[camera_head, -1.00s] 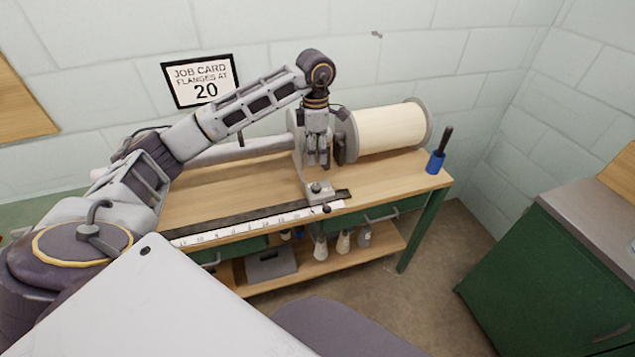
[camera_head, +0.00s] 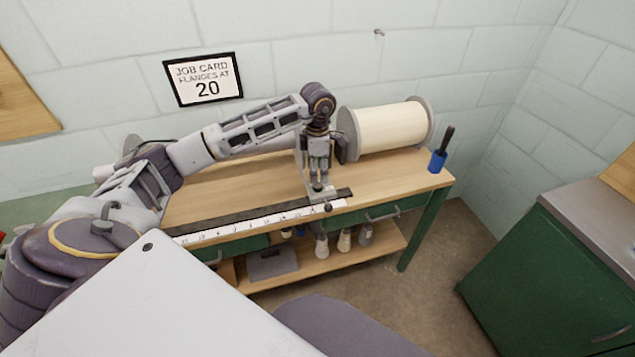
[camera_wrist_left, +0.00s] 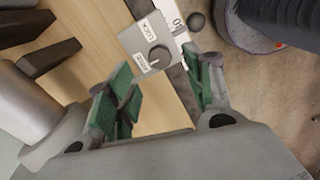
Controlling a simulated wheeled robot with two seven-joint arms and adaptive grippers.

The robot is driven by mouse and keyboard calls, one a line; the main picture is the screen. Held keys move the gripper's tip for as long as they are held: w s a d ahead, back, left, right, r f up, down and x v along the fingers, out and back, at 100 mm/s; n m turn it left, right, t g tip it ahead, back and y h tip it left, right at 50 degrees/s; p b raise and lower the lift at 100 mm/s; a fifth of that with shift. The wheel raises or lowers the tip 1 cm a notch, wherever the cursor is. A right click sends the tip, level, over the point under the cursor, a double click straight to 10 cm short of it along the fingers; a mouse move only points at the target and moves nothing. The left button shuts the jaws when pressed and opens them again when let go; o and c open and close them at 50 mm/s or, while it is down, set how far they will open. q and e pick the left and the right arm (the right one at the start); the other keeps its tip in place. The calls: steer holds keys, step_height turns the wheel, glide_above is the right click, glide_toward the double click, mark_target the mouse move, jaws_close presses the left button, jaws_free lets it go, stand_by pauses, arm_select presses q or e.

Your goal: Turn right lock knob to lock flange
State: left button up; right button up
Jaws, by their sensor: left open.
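The lock knob (camera_wrist_left: 159,56) is a round dark grey knob with a pale pointer line, on a light grey block (camera_wrist_left: 133,40) with a "LOCK" label in the left wrist view. My left gripper (camera_wrist_left: 158,68) is open, its green-padded fingers on either side of the knob's line. The knob lies beyond the fingertips, and I see no clear contact. In the head view my left gripper (camera_head: 318,182) points down over the block at the front of the rail, largely hiding the knob. The upright flange plate (camera_head: 300,157) stands behind it, partly covered by my arm. My right gripper is not in view.
A white ruler scale (camera_head: 250,224) runs along the bench front (camera_head: 220,195). A cream spool (camera_head: 390,128) lies behind, right of my gripper. A blue cup (camera_head: 437,162) stands at the right end. A job card (camera_head: 204,80) reads 20. Bare bench lies right of the block.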

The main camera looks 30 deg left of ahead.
mark_target(318, 185)
arm_select(q)
step_height(318, 185, down, 4)
steer(key=shift+f, duration=0.9)
steer(key=c, duration=1)
steer(key=shift+c, duration=0.2)
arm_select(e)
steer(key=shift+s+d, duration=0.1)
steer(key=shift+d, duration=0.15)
